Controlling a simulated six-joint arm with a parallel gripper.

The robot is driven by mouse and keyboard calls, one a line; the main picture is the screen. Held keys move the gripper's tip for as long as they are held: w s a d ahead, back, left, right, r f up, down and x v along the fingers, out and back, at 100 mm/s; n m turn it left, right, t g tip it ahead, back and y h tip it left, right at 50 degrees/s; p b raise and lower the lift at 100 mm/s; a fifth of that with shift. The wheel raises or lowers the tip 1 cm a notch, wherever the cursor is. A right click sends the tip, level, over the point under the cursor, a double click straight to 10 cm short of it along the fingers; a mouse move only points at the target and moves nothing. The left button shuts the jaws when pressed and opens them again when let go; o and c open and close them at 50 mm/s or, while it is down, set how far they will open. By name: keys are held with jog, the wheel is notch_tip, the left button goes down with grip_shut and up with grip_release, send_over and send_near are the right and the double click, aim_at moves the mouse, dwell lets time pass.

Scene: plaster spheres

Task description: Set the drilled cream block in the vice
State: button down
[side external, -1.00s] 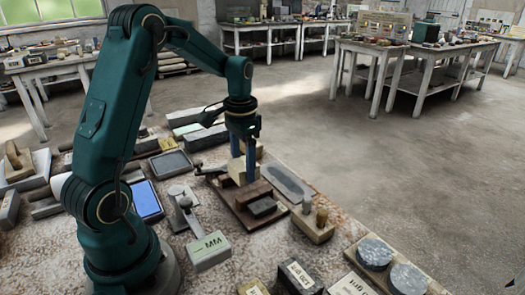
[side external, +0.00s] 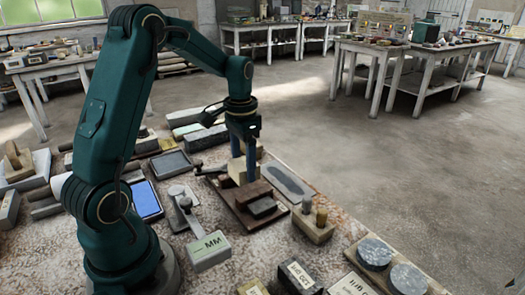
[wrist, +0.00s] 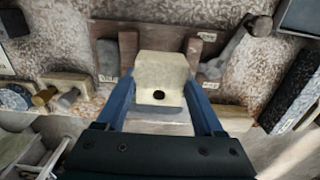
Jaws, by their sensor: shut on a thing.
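The drilled cream block (wrist: 162,72) sits between the blue fingers of my gripper (wrist: 158,92) in the wrist view, its dark round hole facing the camera. My gripper is shut on it. In the side view my gripper (side external: 243,166) points straight down over the vice, a brown board (side external: 226,200) with reddish-brown blocks (side external: 252,192) on it. The cream block (side external: 237,172) is low over the board, behind the reddish-brown blocks. Its underside is hidden, so I cannot tell whether it touches the vice.
A wooden holder with upright pegs (side external: 313,225) stands right of the vice. A grey hammer-like tool (side external: 184,205) and a block marked MM (side external: 208,250) lie to the left and front. A grey flat slab (side external: 288,181) lies behind right. Round grey discs (side external: 375,254) are at front right.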

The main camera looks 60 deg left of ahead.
jog(key=shift+f, duration=1.15)
grip_release()
jog(key=shift+r, duration=0.1)
dwell(0.4)
jog(key=shift+r, duration=1.9)
